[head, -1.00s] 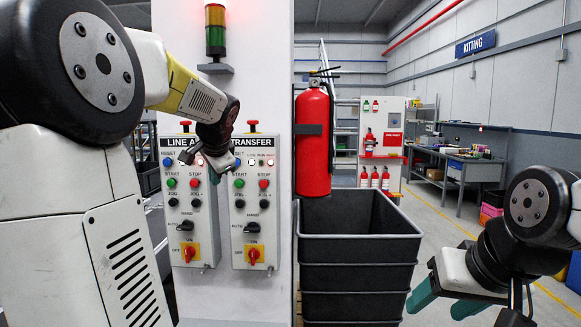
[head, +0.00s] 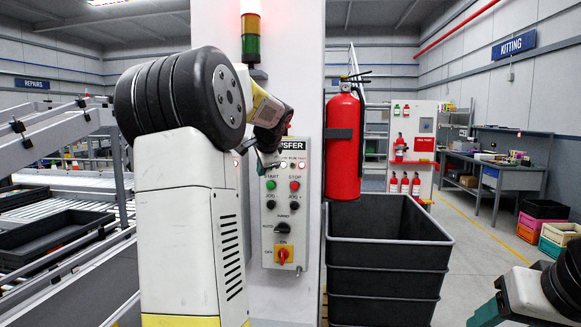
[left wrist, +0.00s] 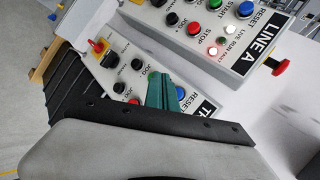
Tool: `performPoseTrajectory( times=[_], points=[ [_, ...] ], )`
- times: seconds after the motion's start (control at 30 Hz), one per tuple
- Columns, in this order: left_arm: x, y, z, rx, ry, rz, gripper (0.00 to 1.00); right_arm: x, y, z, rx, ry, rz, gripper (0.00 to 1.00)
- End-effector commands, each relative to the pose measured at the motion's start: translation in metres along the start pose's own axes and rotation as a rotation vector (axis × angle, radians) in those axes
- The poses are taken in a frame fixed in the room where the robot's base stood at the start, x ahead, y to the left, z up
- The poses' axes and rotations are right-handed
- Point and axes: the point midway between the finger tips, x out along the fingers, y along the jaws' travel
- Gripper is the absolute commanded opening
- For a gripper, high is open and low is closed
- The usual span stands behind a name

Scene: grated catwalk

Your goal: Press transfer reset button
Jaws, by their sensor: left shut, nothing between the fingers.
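The TRANSFER panel (head: 297,235) is a grey box on a white column, with green START, red STOP, a black selector and a red-yellow switch. Its blue reset button (left wrist: 180,93) shows in the left wrist view, right beside the teal fingertips of my left gripper (left wrist: 162,92). Contact cannot be told. In the head view my left gripper (head: 268,157) is in front of the panel's upper left and hides the reset button there. It is shut and empty. My right gripper (head: 488,313) is at the lower right, partly cut off, with one teal finger showing.
The LINE A panel (left wrist: 235,50) is beside the TRANSFER panel, mostly behind my left arm in the head view. A conveyor with trays (head: 60,232) is at the left.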

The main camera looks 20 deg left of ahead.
Motion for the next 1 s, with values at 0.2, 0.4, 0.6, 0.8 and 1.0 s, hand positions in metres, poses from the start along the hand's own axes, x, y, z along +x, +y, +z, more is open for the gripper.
performPoseTrajectory(
  times=[0.2, 0.4, 0.6, 0.8, 1.0],
  points=[
    [0.024, -0.016, -0.016, 0.000, 0.000, 0.001, 0.00, 0.000, 0.000, 0.000, 0.000, 0.000, 0.000, 0.58],
    [0.037, -0.026, -0.026, 0.000, 0.000, 0.001, 0.00, 0.000, 0.000, 0.000, 0.000, 0.000, 0.000, 0.58],
    [0.041, -0.030, -0.030, 0.001, 0.000, 0.000, 0.00, 0.000, 0.000, 0.000, 0.000, 0.000, 0.000, 0.58],
    [0.042, -0.030, -0.030, 0.001, 0.000, 0.000, 0.00, 0.000, 0.000, 0.000, 0.000, 0.000, 0.000, 0.58],
    [0.041, -0.030, -0.030, 0.000, 0.000, 0.000, 0.00, 0.000, 0.000, 0.000, 0.000, 0.000, 0.000, 0.58]
  ],
)
